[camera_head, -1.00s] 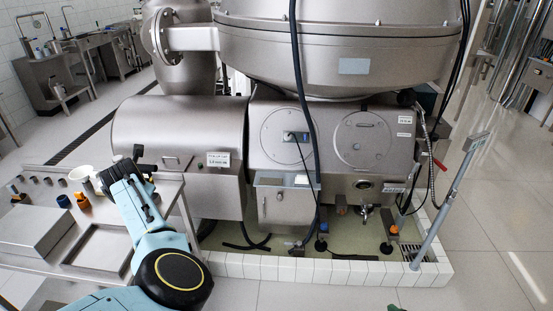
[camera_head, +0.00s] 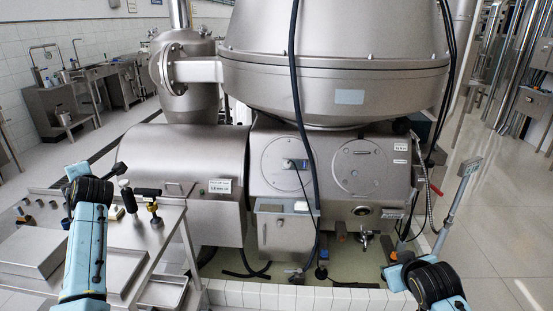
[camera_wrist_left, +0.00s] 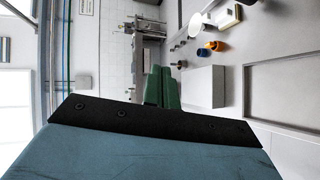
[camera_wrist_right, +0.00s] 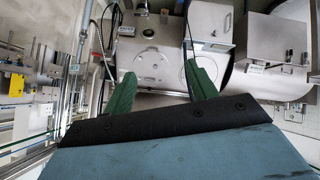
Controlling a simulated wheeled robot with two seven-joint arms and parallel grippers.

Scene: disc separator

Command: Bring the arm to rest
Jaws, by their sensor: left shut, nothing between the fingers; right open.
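My left arm (camera_head: 88,240) reaches up over the left side of the steel table in the head view. In the left wrist view, my left gripper (camera_wrist_left: 162,88) has its green fingers together with nothing between them. My right arm (camera_head: 432,285) shows at the lower right of the head view. In the right wrist view, my right gripper (camera_wrist_right: 161,88) has its green fingers wide apart and empty, with the disc separator beyond them. The fingers of both grippers cannot be made out in the head view. The disc separator (camera_head: 335,75) stands in the middle of the head view.
The steel table (camera_head: 172,238) at the left holds a box (camera_head: 35,250), tools with dark handles (camera_head: 130,198) and small fittings. A white-tiled kerb (camera_head: 290,297) runs around the separator's base. A post (camera_head: 457,205) stands at its right. The floor (camera_head: 490,240) further right is clear.

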